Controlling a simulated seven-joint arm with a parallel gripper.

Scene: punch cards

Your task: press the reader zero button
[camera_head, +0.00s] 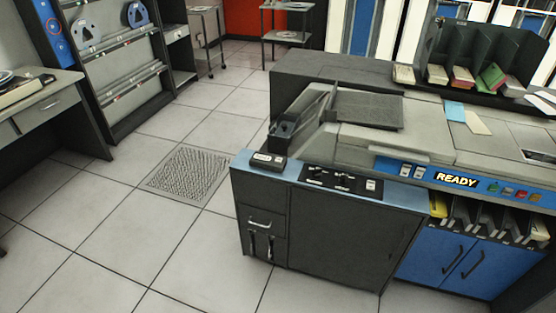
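A card machine (325,232) stands right of centre, with a dark cabinet and a blue front edge. Its lit sign (456,180) reads READY. Small green, red and orange buttons (507,192) sit right of the sign. Two pale buttons (412,171) sit left of it on the blue panel. A black panel (341,182) with knobs and a pale switch lies on the front ledge. A small dark box (268,161) with pale keys is at the left corner. Labels are too small to read, so I cannot tell which button is reader zero. My gripper is not in view.
A dark rack (480,58) with several card stacks stands on the machine's top. Loose cards (477,122) lie on it. A desk (40,105) and a rack with blue reels (120,70) are at left. The tiled floor (110,250) is open, with a perforated tile (188,172).

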